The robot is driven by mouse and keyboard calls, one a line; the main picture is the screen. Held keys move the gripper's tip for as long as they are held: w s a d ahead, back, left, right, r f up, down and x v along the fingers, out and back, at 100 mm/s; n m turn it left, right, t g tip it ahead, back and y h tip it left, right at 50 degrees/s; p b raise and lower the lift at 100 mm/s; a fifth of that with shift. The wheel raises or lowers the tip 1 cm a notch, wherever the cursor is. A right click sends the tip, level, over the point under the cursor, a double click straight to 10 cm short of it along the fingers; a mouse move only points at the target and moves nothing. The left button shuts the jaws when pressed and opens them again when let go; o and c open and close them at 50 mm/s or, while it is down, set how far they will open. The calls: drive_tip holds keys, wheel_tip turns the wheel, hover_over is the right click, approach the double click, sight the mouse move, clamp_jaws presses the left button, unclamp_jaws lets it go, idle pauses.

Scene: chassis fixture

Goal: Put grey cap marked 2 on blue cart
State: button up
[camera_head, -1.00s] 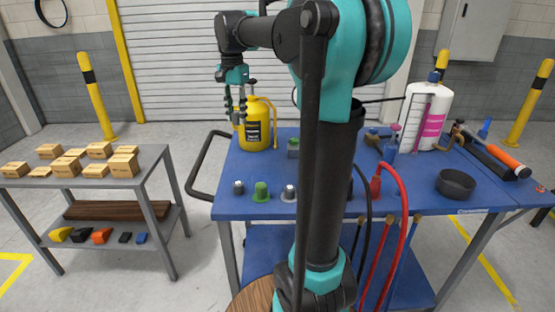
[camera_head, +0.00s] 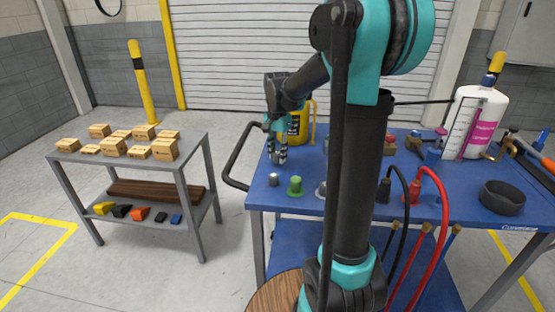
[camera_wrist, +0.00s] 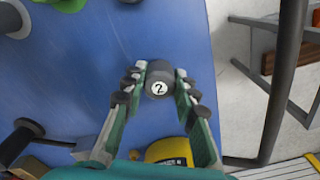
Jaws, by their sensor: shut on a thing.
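The grey cap marked 2 (camera_wrist: 158,80) is between my fingertips in the wrist view, with its number facing the camera. My gripper (camera_wrist: 160,84) is shut on it. In the head view my gripper (camera_head: 277,158) points down over the left part of the blue cart (camera_head: 462,207), in front of the yellow bottle. The held cap is hard to make out there. The blue cart top also shows below the gripper in the wrist view (camera_wrist: 90,75). I cannot tell the gap between cap and cart top.
Another grey cap (camera_head: 273,180) and a green piece (camera_head: 295,187) stand near the cart's front left edge. The yellow bottle (camera_head: 306,127) stands behind my gripper. A dark ring (camera_head: 503,197) and hoses are right.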

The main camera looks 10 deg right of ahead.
sight(278, 153)
drive_tip(key=shift+f, duration=1.1)
drive_tip(key=o, duration=0.7)
drive_tip(key=shift+f, duration=0.1)
drive_tip(key=shift+o, duration=0.2)
wheel_tip(278, 153, up, 12)
drive_tip(key=shift+r, duration=0.15)
